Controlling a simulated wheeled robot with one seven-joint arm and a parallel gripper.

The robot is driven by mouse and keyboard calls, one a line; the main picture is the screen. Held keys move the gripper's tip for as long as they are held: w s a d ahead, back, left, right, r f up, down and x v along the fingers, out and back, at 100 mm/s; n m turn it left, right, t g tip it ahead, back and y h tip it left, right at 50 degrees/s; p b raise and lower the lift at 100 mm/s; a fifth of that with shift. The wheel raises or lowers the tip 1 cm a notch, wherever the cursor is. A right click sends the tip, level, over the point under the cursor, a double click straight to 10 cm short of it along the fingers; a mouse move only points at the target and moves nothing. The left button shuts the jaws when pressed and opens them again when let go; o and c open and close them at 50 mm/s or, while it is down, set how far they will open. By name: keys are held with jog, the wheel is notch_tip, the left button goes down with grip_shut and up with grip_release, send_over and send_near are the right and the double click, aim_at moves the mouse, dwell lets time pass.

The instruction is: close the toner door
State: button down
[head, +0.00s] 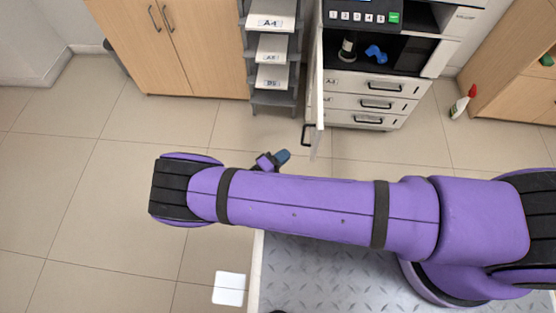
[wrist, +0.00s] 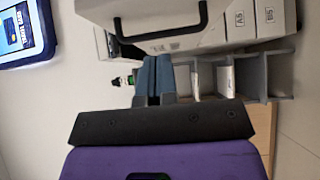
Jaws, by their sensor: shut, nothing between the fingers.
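The toner door (head: 317,95) is a tall white panel on the left side of the printer. It stands open, swung out towards me, and I see it nearly edge-on. Its black handle (head: 308,135) is near the door's free end. My gripper (head: 283,156) is shut and empty, to the left of the door and a little nearer to me than the handle, apart from it. In the wrist view, my blue fingertips (wrist: 153,78) are together below the white door (wrist: 140,10) and its black handle (wrist: 165,38). My arm hides the floor beneath it.
The open printer bay (head: 400,52) holds a dark bottle (head: 347,49) and a blue object (head: 376,54), with drawers (head: 375,86) below. A grey paper rack (head: 273,97) stands close left of the door. A white and red bottle (head: 461,103) is on the floor at right. Floor at left is clear.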

jog(key=w+d, duration=0.3)
jog(key=d, duration=0.4)
jog(key=shift+d, duration=0.2)
jog(key=shift+w, duration=0.1)
